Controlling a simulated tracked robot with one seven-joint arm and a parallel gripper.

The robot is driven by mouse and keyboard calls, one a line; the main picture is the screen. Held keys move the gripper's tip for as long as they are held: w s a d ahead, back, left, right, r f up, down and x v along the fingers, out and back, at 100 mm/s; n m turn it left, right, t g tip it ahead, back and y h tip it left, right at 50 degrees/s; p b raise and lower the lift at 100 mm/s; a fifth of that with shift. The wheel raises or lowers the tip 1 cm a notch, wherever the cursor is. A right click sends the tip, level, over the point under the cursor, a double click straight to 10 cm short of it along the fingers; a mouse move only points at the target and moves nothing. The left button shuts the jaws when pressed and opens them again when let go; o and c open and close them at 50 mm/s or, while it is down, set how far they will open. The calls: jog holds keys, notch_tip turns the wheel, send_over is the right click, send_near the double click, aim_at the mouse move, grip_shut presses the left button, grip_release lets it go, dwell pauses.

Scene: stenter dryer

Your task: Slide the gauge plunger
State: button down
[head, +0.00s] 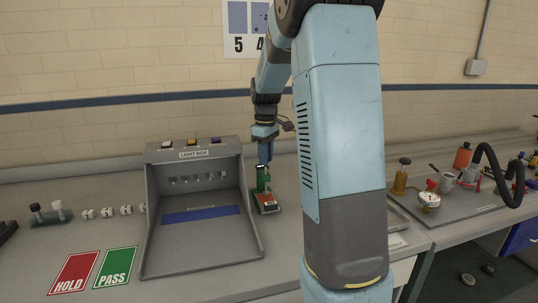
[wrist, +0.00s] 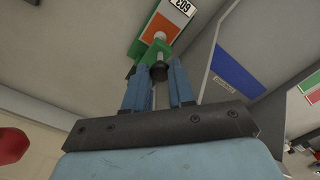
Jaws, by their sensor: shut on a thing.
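The gauge (head: 266,201) stands on the bench just right of the light box. It has a green frame and a base with an orange-red face. In the wrist view the gauge (wrist: 160,35) shows its green, orange and white parts and a numbered tag. Its plunger (wrist: 159,72) is a pale rod with a black collar. My gripper (head: 264,163) is above the gauge, pointing down. In the wrist view the blue fingers of my gripper (wrist: 158,80) are on either side of the plunger and shut on it. The exact contact is partly hidden.
The grey light box (head: 250,215) stands close on the left of the gauge. HOLD (head: 74,273) and PASS (head: 115,267) mats lie front left. White cubes (head: 107,212) sit behind them.

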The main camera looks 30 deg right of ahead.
jog(key=shift+f, duration=0.95)
jog(key=c, duration=0.9)
grip_release()
jog(key=shift+c, duration=0.2)
jog(key=shift+r, duration=0.1)
notch_tip(320, 180, up, 14)
jog(key=shift+f, duration=0.2)
